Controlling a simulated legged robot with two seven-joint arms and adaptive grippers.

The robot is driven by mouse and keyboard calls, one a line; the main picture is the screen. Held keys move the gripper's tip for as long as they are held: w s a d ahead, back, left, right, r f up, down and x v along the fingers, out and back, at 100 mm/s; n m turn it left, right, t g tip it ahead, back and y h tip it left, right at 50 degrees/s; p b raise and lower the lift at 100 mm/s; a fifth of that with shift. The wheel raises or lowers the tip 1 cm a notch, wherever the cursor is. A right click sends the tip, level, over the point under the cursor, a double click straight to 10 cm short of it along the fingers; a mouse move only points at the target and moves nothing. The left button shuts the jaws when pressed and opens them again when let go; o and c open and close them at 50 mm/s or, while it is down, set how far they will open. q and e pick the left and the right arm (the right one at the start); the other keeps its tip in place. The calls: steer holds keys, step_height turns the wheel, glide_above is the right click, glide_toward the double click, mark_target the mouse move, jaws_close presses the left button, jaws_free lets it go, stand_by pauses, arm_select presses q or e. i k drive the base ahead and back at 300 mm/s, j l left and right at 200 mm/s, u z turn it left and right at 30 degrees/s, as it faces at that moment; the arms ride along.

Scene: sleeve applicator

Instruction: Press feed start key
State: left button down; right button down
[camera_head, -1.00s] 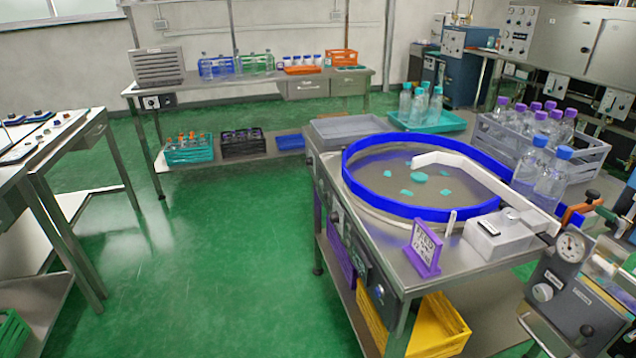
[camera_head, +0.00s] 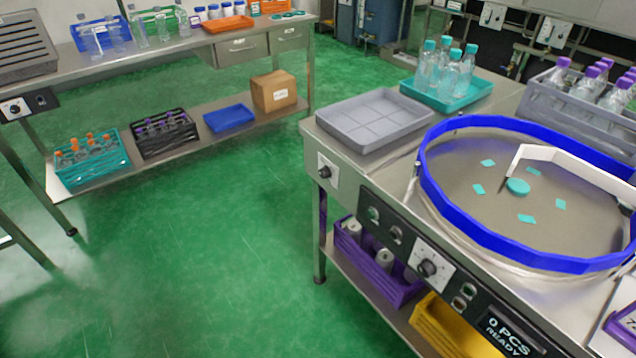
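The feed table (camera_head: 330,142) stands at the right with a dark control panel (camera_head: 400,240) along its front side. The panel carries several small buttons or switches, a large black knob (camera_head: 428,268) on a white plate, and a display (camera_head: 507,334) reading "0 PCS READY". I cannot read which key is the feed start key. On the table top is a round feeder bowl with a blue rim (camera_head: 470,232), holding teal pieces and a white guide arm. Neither of my grippers shows.
A grey divided tray (camera_head: 375,120) and a teal tray of bottles (camera_head: 446,103) sit on the table top. Purple (camera_head: 395,292) and yellow (camera_head: 450,330) crates are on its lower shelf. The green floor (camera_head: 220,250) ahead is clear. A bench (camera_head: 170,55) stands behind.

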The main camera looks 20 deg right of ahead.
mark_target(371, 213)
steer(key=i+j, duration=0.7)
steer(key=j, duration=0.15)
steer(key=z, duration=0.05)
